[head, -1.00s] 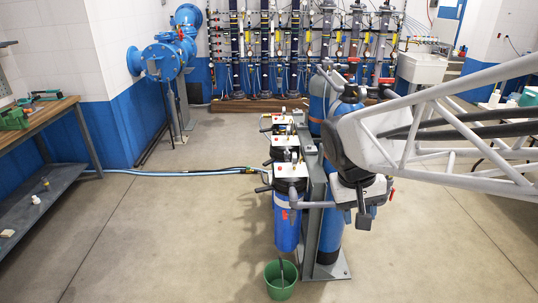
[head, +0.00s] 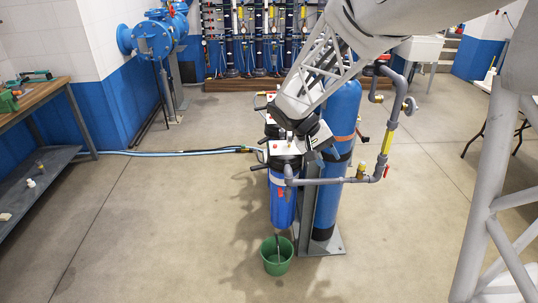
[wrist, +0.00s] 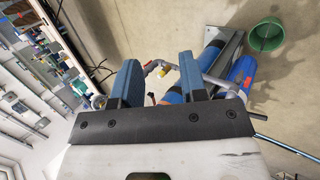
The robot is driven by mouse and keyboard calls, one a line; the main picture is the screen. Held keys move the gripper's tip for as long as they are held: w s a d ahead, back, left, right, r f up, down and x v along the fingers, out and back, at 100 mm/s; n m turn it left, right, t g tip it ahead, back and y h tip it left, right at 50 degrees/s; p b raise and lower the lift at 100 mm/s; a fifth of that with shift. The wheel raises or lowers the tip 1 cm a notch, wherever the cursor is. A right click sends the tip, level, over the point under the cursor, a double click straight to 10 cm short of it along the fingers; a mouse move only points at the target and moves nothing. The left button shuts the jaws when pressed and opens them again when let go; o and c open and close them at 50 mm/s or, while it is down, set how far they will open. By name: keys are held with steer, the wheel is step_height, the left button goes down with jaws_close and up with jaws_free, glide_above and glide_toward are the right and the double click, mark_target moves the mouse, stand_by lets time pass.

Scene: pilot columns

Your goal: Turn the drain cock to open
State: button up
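A drain cock cannot be told for certain. The front blue filter housing (head: 283,203) hangs upright with a thin outlet hose running down from its bottom into the green bucket (head: 276,264). A yellow fitting (head: 361,171) sits on the grey pipe to its right, with a small red part at the pipe's corner. My gripper (head: 318,148) is above and just behind the front housing's white head, its fingers partly unclear. In the wrist view my gripper (wrist: 159,72) has two blue fingers apart with nothing held between them. The grey pipe and a yellow fitting (wrist: 164,72) show beyond that gap.
A tall blue tank (head: 340,115) stands behind the filters, and grey piping (head: 397,105) rises at its right. A blue hose (head: 170,152) crosses the floor at left. A workbench (head: 45,105) stands far left. The floor in front is largely clear.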

steer(key=w+a+f+n+t+h, duration=0.1)
steer(key=w+a+f+h, duration=0.2)
steer(key=w+f, duration=0.75)
steer(key=w+a+f+h, duration=0.3)
steer(key=w+f, duration=0.6)
steer(key=w, duration=0.3)
steer(key=n+t+h, duration=0.3)
steer(key=t+h, duration=0.1)
steer(key=t, duration=0.3)
glide_toward(280, 192)
steer(key=shift+w+d+f, duration=0.2)
steer(key=shift+w+d, duration=0.1)
steer(key=shift+w, duration=0.05)
steer(key=x, duration=0.8)
steer(key=shift+f, duration=0.1)
steer(key=shift+c, duration=0.4)
